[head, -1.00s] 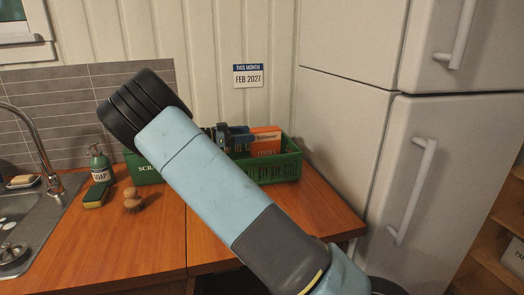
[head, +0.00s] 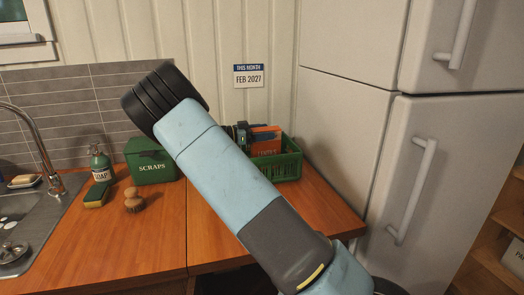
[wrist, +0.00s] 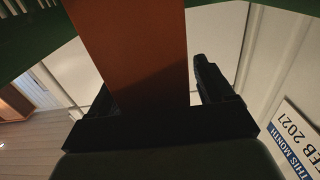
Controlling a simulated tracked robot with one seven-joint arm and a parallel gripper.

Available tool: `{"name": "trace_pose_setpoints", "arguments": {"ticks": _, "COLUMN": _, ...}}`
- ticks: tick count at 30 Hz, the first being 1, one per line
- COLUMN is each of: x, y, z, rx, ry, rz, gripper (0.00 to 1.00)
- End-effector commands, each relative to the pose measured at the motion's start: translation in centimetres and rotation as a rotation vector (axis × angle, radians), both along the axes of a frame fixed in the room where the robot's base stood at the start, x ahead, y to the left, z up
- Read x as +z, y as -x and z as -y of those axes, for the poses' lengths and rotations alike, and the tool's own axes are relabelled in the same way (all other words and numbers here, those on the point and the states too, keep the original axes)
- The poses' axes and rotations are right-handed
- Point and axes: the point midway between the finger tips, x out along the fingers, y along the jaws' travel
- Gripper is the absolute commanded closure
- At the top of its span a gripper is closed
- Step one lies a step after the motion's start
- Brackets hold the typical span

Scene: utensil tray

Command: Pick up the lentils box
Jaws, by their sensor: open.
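The lentils box (head: 266,145) is orange and stands in the green basket (head: 291,163) at the back of the counter in the head view. Its left part is covered by my gripper and arm. My gripper (head: 243,132) is open at the box's upper left. In the wrist view the orange box (wrist: 137,45) fills the middle, in the space between the fingers of my gripper (wrist: 155,85). A gap shows between the box and the right finger. The left finger is partly hidden by the box, so I cannot tell whether it touches.
A green scraps bin (head: 151,162) stands left of my arm. A soap bottle (head: 100,163), a sponge (head: 96,194) and a round brush (head: 133,200) are beside the sink (head: 35,232). A fridge (head: 352,150) stands close on the right. The front counter is clear.

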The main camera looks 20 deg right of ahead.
Motion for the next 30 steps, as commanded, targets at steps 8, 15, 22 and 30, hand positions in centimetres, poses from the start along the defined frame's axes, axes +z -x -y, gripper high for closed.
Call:
{"name": "trace_pose_setpoints", "arguments": {"ticks": 8, "x": -0.01, "y": 0.00, "z": -0.02, "rx": 0.000, "ry": 0.000, "rz": 0.000, "gripper": 0.38}}
{"name": "trace_pose_setpoints", "arguments": {"ticks": 15, "x": -0.02, "y": 0.00, "z": -0.02, "rx": 0.000, "ry": 0.000, "rz": 0.000, "gripper": 0.61}}
{"name": "trace_pose_setpoints", "arguments": {"ticks": 22, "x": -0.02, "y": 0.00, "z": -0.03, "rx": 0.000, "ry": 0.000, "rz": 0.000, "gripper": 0.83}}
{"name": "trace_pose_setpoints", "arguments": {"ticks": 30, "x": -0.03, "y": 0.00, "z": -0.04, "rx": 0.000, "ry": 0.000, "rz": 0.000, "gripper": 1.00}}
